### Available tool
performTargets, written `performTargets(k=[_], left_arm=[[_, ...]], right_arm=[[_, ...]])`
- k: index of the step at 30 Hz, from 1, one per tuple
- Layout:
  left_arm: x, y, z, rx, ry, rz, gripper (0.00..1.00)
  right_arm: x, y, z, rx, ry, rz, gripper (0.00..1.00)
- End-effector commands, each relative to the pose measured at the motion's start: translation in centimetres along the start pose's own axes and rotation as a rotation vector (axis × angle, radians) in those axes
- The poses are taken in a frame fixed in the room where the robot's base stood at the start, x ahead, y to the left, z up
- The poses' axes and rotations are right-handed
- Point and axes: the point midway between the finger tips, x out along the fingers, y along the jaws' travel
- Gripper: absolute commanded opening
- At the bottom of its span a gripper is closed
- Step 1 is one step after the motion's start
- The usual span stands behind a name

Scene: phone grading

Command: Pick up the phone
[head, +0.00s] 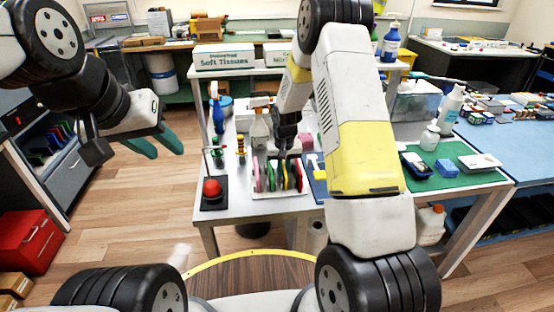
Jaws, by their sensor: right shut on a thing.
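Several thin coloured phones stand on edge in a rack (281,191) on the white table; a pink one (257,176) and a green one (271,176) show clearly. My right gripper (284,150) points down over the rack's middle and is shut on a phone (284,173) there, whose upper part the dark jaws cover. I cannot tell whether that phone is lifted clear of its slot. My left gripper (158,146) has green fingers spread apart; it is empty, in the air left of the table.
A red button on a black base (212,191) stands left of the rack. A green mat (437,178) with a blue tray (416,166) lies to the right, partly behind my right arm. Open floor lies left of the table.

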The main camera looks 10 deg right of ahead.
Motion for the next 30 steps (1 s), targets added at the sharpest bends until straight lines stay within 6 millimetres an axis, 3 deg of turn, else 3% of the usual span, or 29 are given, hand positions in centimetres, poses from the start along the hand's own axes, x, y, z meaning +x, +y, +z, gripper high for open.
performTargets(k=[22,30], left_arm=[[0.0,0.0,0.0,0.000,0.000,0.000,0.36],[0.0,0.0,0.0,0.000,0.000,0.000,0.36]], right_arm=[[-0.3,0.0,-0.1,0.000,0.002,0.000,0.00],[-3.0,-0.1,-0.5,0.001,0.004,-0.001,0.00]])
